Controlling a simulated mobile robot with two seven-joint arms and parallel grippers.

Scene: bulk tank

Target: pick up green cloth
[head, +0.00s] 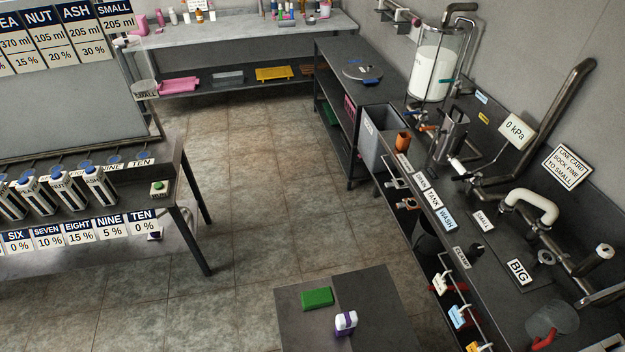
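A green folded piece (317,298), which looks like the green cloth, lies flat on a dark grey flat top (375,300) at the bottom centre of the head view. A small white and purple container (345,323) stands close to it at its lower right, apart from it. Neither of my grippers shows in the head view.
A bench with dosing bottles (60,190) and percent labels stands at the left. A long dark counter (480,245) with pipes, valves and a clear tank (435,65) runs along the right. A shelved bench (240,45) is at the back. Tiled floor (240,200) between them is clear.

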